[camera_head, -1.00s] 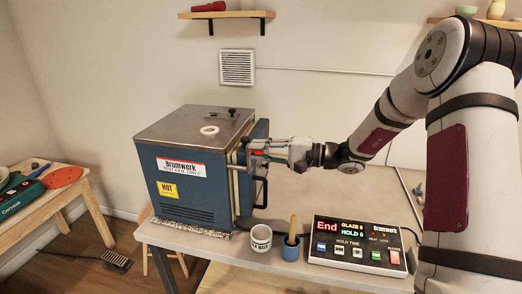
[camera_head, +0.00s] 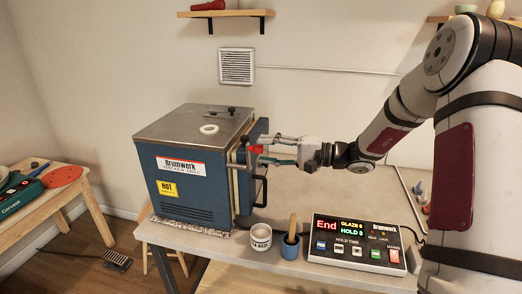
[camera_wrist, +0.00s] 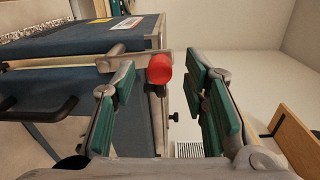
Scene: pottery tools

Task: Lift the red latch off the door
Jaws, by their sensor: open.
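The red latch (camera_head: 256,149) is at the upper part of the blue kiln's door (camera_head: 259,172), on the kiln's right side in the head view. In the wrist view the latch's round red end (camera_wrist: 159,69) sits on a metal bar against the door frame. My gripper (camera_head: 270,149) is open just to the right of the latch. In the wrist view its green-padded fingers stand on either side of the red end, with a gap showing to each. It holds nothing.
The kiln (camera_head: 190,175) stands on a grey table. A black door handle (camera_head: 262,188) is below my gripper. A white cup (camera_head: 261,238), a blue cup (camera_head: 290,250) with a wooden tool, and a control box (camera_head: 357,242) showing "End" stand in front. The space above is clear.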

